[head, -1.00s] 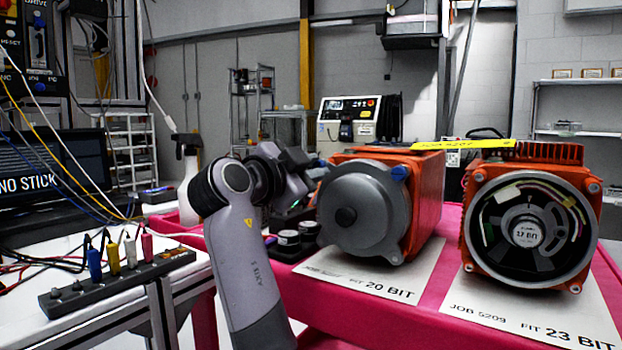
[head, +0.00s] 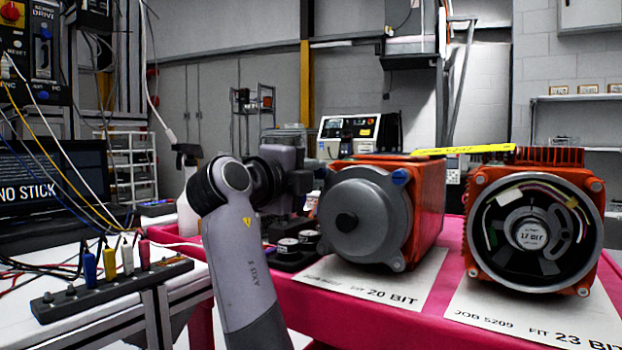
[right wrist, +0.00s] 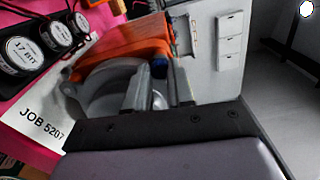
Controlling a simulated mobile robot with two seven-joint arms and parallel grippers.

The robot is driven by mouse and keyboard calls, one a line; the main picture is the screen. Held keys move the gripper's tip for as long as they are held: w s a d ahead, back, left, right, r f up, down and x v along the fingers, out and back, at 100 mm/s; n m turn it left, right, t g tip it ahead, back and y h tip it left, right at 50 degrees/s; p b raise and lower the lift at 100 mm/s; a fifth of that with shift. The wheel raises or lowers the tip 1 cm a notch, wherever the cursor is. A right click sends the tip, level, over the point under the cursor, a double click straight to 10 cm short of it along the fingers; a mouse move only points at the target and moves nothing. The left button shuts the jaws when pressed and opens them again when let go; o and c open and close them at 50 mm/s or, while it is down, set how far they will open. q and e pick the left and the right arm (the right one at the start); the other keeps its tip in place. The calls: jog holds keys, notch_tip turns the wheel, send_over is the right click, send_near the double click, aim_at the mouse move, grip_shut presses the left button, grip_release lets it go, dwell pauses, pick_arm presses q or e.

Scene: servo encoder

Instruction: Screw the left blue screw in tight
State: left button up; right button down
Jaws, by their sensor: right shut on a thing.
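The left motor (head: 425,205) is orange, with a round grey end cap (head: 362,222) facing me. A right blue screw (head: 400,177) sits at the cap's upper right. The left blue screw is at the cap's upper left, largely hidden by my right gripper (head: 318,175). In the right wrist view, the blue head of the left screw (right wrist: 158,69) shows between the two fingertips of my right gripper (right wrist: 160,82), which is shut on it. How deep the screw sits cannot be seen. My left gripper is not in view.
The right motor (head: 533,232) is open at the front and shows a 17 BIT encoder (head: 529,235). Small round encoders (head: 288,245) stand left of the cap. A terminal strip (head: 110,290) with coloured plugs lies on the white bench.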

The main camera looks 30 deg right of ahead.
jog(key=shift+a+f+m, duration=0.1)
jog(key=shift+f+m, duration=0.05)
jog(key=shift+m, duration=0.35)
jog(key=c, duration=1)
grip_release()
jog(key=shift+o, duration=0.2)
